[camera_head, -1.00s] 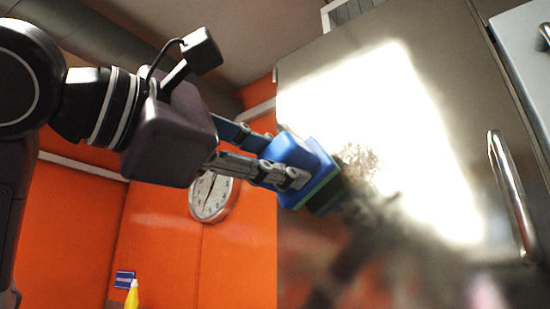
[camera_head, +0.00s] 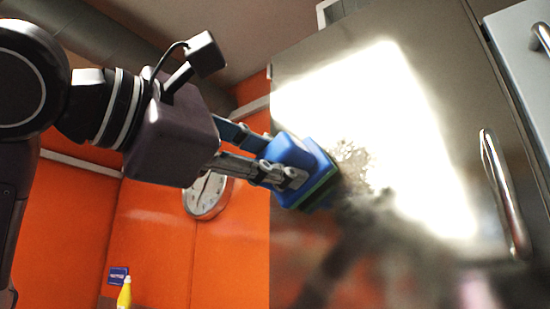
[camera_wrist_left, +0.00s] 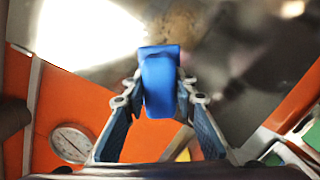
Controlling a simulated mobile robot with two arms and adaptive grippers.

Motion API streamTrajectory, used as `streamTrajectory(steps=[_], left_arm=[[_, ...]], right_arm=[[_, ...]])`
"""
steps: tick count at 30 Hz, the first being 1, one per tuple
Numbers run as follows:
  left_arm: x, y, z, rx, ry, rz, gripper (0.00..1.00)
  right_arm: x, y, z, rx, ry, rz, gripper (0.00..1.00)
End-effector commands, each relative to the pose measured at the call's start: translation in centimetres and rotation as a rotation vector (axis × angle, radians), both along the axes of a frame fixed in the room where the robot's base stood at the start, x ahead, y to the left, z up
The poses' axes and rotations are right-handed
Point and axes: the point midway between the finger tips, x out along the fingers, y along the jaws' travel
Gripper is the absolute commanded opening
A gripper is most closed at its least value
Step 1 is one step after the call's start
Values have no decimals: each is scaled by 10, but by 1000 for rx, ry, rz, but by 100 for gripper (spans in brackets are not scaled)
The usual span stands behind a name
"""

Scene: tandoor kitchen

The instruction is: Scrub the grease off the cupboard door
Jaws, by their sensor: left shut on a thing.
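The cupboard door (camera_head: 425,210) is a shiny steel panel filling the right of the head view, with a bright glare patch. A brownish grease smear (camera_head: 352,162) shows on it, and also at the top of the left wrist view (camera_wrist_left: 182,28). My left gripper (camera_head: 283,172) is shut on a blue scrubber (camera_head: 293,153) with a green pad edge on the door side. The scrubber stands at the smear's left edge; I cannot tell whether it touches the door. In the left wrist view the blue scrubber (camera_wrist_left: 160,85) sits between both fingers. My right gripper is out of view.
A metal bar handle (camera_head: 503,195) sticks out at the door's right side. A grey neighbouring door (camera_head: 520,60) stands at the far right.

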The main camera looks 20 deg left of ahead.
Motion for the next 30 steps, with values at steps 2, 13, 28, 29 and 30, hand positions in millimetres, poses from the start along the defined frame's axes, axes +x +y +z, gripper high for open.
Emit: streamTrajectory(steps=[2, 13, 28, 29, 30], left_arm=[[2, -1, 0, 0, 0, -1, 6], [8, -3, 1, -1, -1, 0, 6], [-3, -29, 1, 1, -3, -1, 6], [-4, -31, 1, 1, -3, -1, 6], [-5, -34, 1, 2, -3, 0, 6]], right_arm=[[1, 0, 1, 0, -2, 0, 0], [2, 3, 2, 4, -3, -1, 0], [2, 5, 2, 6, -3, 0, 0], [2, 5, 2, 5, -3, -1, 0], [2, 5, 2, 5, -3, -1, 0]])
